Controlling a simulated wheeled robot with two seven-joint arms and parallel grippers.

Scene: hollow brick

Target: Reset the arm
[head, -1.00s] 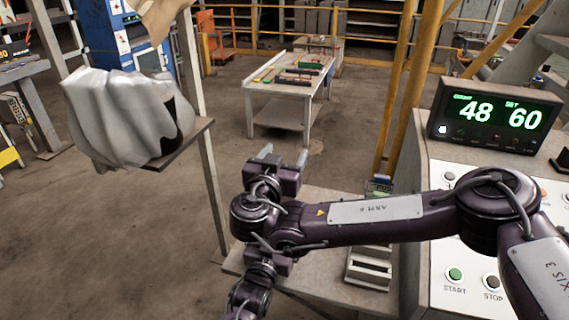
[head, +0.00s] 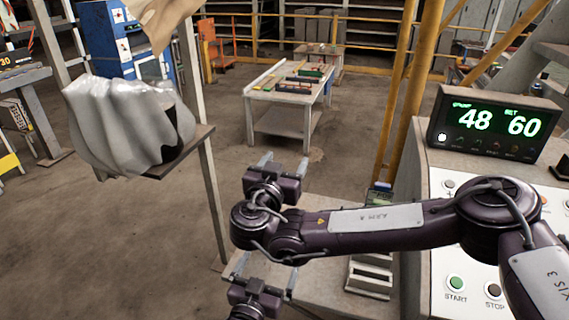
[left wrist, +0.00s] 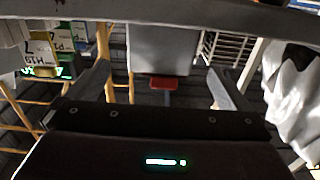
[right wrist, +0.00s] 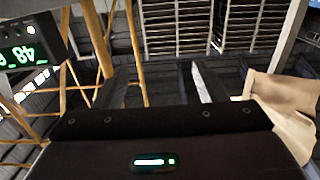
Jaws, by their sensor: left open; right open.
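My right arm (head: 380,217) comes in from the right in the head view. Its gripper (head: 284,162) points away over the floor, in front of the low table, with two fingers apart and nothing between them. The right wrist view also shows its open fingers (right wrist: 158,85). My left gripper (head: 268,270) shows at the bottom of the head view, just below the right one, partly cut off by the frame edge. In the left wrist view its fingers (left wrist: 160,90) are wide apart and empty.
A control box (head: 470,235) with a green display (head: 495,122) reading 48 and 60 stands at the right. A white draped bundle (head: 115,125) rests on a stand at the left. A low table (head: 275,112) with several items stands behind. Open floor lies left of my grippers.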

